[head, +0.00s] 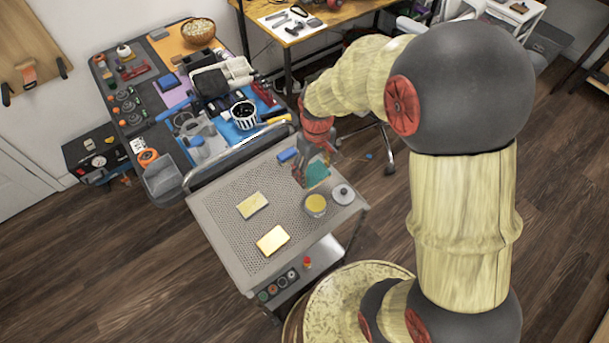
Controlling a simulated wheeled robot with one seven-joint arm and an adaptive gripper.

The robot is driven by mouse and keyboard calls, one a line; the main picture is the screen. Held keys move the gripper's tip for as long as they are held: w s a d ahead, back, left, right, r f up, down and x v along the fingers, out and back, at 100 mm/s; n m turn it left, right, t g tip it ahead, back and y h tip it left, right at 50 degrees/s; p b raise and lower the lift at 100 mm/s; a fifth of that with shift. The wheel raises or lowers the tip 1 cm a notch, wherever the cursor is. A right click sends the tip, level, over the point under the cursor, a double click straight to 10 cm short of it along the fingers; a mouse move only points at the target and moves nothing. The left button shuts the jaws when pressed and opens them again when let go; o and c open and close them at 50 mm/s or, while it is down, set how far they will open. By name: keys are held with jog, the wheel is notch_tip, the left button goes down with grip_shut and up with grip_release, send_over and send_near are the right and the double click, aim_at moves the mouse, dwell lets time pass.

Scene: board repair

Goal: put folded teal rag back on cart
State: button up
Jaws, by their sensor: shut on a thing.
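The teal rag (317,174) shows as a small flat patch near the far right part of the cart top, partly hidden behind my gripper. The cart (225,212) has a grey perforated top and a rail along its far edge. My gripper (304,180) points down over the cart's right side, its fingers at the rag's left edge. It is shut on the rag. I cannot tell whether the rag touches the cart top or is a little above it.
Near the gripper are a round tin with yellow contents (316,205), a grey lid (343,194) and a blue item (287,155). A cluttered workbench (150,97) stands beyond the rail. The cart's left part is clear.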

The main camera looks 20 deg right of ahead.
jog(key=w+f+b, duration=0.1)
jog(key=w+f, duration=0.2)
jog(key=f, duration=0.1)
jog(key=w+a+f+b, duration=0.1)
jog(key=w+f, duration=0.1)
jog(key=shift+w+f+b, duration=0.2)
jog(key=shift+w+b, duration=0.1)
jog(key=shift+w+f+b, duration=0.15)
jog(key=shift+f+b, duration=0.35)
jog(key=shift+f, duration=1)
jog(key=shift+f, duration=0.1)
jog(key=o, duration=1)
jog(key=shift+o, duration=0.2)
